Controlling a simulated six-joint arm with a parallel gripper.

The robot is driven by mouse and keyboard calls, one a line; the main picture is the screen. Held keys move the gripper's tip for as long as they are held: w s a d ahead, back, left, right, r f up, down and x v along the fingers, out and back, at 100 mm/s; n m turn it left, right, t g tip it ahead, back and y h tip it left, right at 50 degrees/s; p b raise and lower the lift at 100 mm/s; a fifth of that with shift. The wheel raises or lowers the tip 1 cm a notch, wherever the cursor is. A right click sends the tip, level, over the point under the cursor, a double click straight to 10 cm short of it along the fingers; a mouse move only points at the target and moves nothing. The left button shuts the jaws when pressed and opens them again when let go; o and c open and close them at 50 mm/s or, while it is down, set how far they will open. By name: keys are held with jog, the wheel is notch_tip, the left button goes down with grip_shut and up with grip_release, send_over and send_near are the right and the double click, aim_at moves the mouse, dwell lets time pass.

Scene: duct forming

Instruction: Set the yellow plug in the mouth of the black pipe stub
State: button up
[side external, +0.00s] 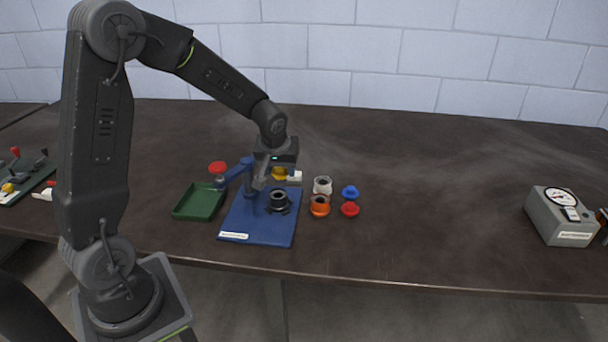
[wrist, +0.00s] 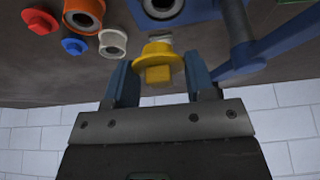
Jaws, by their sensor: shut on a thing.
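The yellow plug (side external: 279,174) is held between the fingers of my gripper (side external: 278,179), above and a little behind the black pipe stub (side external: 278,208). In the wrist view, the plug (wrist: 158,66) sits between the two fingers of my gripper (wrist: 160,80), its wide flange toward their tips. The black pipe stub stands upright on the blue base plate (side external: 250,229), its round mouth facing up. In the wrist view, the stub (wrist: 162,8) is cut by the top edge, apart from the plug.
A blue clamp arm (side external: 234,173) with a red knob (side external: 217,168) stands left of my gripper. A green tray (side external: 199,202) lies left. White (side external: 322,185) and orange (side external: 319,205) stubs and blue (side external: 350,192) and red (side external: 350,209) plugs stand right. The table beyond is clear up to a gauge box (side external: 558,220).

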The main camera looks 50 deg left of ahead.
aim_at(278, 195)
jog(key=shift+s+a, duration=0.3)
jog(key=shift+a, duration=0.1)
jog(key=shift+f, duration=2.7)
jog(key=o, duration=1)
jog(key=shift+c, duration=0.2)
jog(key=shift+r, duration=0.1)
jog(key=shift+r, duration=3.45)
